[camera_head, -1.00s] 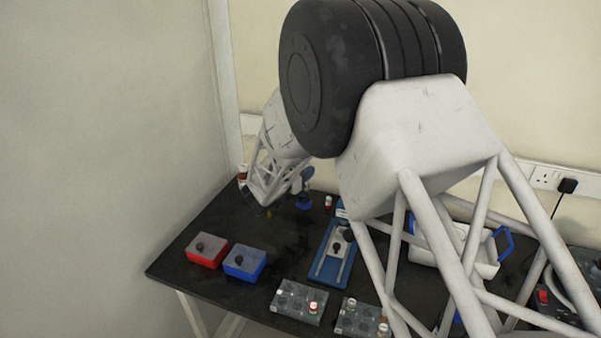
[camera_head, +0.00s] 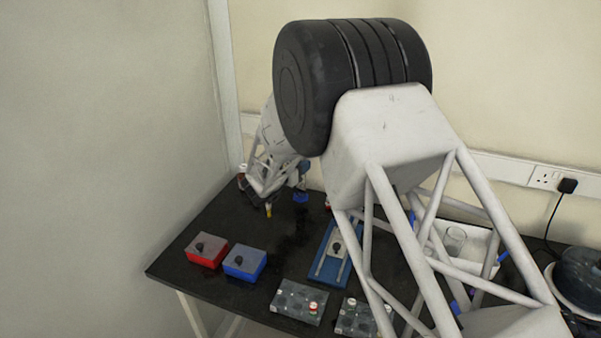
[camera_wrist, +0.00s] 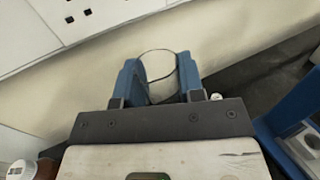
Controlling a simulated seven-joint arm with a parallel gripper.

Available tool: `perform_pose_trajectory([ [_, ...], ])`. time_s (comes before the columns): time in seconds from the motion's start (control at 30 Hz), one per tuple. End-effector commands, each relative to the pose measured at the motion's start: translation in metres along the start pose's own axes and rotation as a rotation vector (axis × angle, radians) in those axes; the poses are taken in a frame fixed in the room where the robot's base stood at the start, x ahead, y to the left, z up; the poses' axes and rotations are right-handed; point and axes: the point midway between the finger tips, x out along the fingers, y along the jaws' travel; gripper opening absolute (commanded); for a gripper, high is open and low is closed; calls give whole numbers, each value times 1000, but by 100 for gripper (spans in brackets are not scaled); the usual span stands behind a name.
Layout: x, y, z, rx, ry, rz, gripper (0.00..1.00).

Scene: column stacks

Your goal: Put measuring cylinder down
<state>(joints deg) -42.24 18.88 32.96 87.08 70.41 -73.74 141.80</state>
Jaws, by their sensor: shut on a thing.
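In the head view my gripper (camera_head: 300,196) is small, at the back left of the black bench (camera_head: 220,222). The cylinder cannot be made out there.
A red box (camera_head: 207,258) and a blue box (camera_head: 244,270) stand at the front left. A blue slide apparatus (camera_head: 325,268) and a grey rack (camera_head: 285,299) are right of them. A white tray (camera_head: 478,268) holding a glass beaker (camera_head: 455,240) is partly behind my arm.

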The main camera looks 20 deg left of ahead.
Motion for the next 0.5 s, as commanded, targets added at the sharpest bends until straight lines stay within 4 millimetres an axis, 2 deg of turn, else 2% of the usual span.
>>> perform_pose_trajectory([
  [0.3, 0, 0, -29, -1, 1, 0, 0],
  [0.5, 0, 0, -31, 0, 0, 0, 0],
])
